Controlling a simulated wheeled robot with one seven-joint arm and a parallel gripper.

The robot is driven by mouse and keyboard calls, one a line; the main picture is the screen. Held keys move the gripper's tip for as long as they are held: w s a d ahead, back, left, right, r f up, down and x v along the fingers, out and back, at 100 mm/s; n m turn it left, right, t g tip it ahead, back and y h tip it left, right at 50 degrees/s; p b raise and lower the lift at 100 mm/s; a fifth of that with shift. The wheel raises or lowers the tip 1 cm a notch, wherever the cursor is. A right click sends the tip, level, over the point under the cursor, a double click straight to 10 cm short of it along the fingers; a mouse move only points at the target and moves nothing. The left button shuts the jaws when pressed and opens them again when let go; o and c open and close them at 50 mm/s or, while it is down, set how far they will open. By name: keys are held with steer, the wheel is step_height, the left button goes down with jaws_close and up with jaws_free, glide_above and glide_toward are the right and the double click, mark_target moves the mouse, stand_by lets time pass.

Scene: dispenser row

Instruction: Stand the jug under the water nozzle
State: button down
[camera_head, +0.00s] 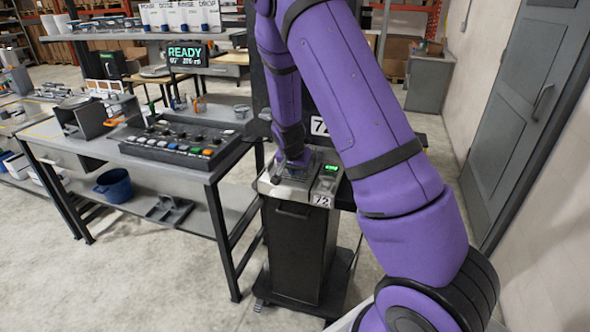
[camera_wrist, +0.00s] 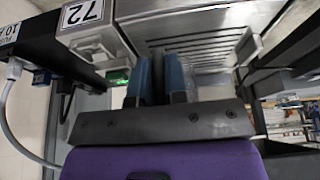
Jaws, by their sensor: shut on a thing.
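My gripper (camera_head: 292,168) is low over the metal top of the dispenser stand (camera_head: 296,240) marked 72. In the wrist view its two blue fingers (camera_wrist: 160,78) stand close together against the slotted metal drip tray (camera_wrist: 205,40). They are shut on what seems to be the jug (camera_wrist: 208,84), a faint clear shape beside the right finger. Most of the jug is hidden by the fingers and my wrist, so I cannot tell whether its base touches the tray. The water nozzle cannot be made out; my arm covers much of the dispenser.
A small green-lit panel (camera_head: 329,170) is right of the tray. A workbench (camera_head: 200,165) with a button console (camera_head: 180,142) stands left, a blue bucket (camera_head: 113,186) on its lower shelf. A READY screen (camera_head: 187,54) is behind. A grey door (camera_head: 530,100) is at right.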

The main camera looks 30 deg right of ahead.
steer(key=shift+f, duration=0.35)
steer(key=shift+f, duration=0.5)
stand_by(0.4)
steer(key=c, duration=1.1)
jaws_free()
steer(key=s+a+r+n+y, duration=0.1)
steer(key=s+a+r+n, duration=0.15)
steer(key=s+r, duration=0.45)
steer(key=s+a+r+n+t+y, duration=0.1)
steer(key=s+a+r, duration=0.3)
steer(key=r, duration=0.7)
steer(key=s+a+r+n+y, duration=0.1)
steer(key=s+a+r+n, duration=0.15)
steer(key=s+r, duration=0.45)
steer(key=s+a+r+n, duration=0.1)
steer(key=s+r, duration=0.1)
steer(key=s, duration=0.3)
steer(key=s+a+r+n+t, duration=0.1)
steer(key=s+a+r+n, duration=0.1)
steer(key=s, duration=0.3)
steer(key=s+a+r+n, duration=0.1)
steer(key=s+a+r, duration=0.1)
steer(key=s+r, duration=0.2)
steer(key=shift+s+r, duration=0.25)
steer(key=shift+s, duration=0.5)
